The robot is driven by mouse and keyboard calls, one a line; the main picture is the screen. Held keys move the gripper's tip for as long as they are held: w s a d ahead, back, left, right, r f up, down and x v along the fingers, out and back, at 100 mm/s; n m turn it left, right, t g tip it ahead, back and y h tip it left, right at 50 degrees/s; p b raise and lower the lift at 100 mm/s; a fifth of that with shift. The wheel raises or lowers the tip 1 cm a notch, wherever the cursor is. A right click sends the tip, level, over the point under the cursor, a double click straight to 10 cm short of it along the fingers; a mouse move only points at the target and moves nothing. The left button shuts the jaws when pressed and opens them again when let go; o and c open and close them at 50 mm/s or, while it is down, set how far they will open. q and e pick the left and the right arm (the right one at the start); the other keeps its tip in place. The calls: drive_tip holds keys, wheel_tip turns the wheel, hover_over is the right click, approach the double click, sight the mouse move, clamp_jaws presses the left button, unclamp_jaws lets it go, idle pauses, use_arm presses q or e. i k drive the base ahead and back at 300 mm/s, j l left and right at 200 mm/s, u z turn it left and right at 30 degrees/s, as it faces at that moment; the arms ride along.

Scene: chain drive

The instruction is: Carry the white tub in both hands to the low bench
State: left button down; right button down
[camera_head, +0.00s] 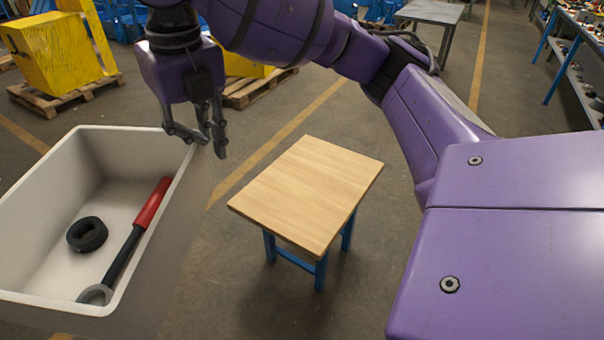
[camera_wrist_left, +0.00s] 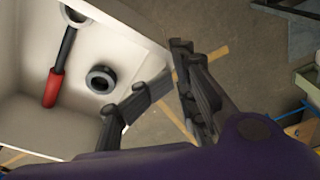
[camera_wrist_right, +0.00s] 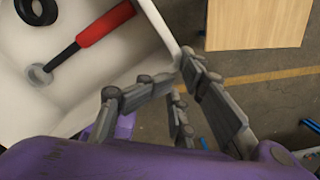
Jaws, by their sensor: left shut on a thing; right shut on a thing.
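The white tub (camera_head: 178,236) is at the left of the head view, off the floor. Inside it lie a black ring (camera_head: 87,235) and a wrench with a red handle (camera_head: 151,204). My right gripper (camera_head: 208,140) is shut on the tub's right wall near the far corner; it shows in the right wrist view (camera_wrist_right: 181,75). My left gripper (camera_wrist_left: 165,75) is shut on the tub's wall in the left wrist view; it is outside the head view. The low bench (camera_head: 308,188), with a wooden top and blue legs, stands right of the tub with its top bare.
Yellow blocks on wooden pallets (camera_head: 66,93) stand at the back left. A grey table (camera_head: 432,14) is at the back, and a blue-framed workbench with parts (camera_head: 573,50) is at the far right. Bare floor surrounds the low bench.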

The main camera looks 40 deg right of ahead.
sight(311, 182)
drive_tip(key=i, duration=0.75)
drive_tip(key=i+z, duration=0.2)
drive_tip(key=i, duration=0.35)
drive_tip(key=z, duration=1.8)
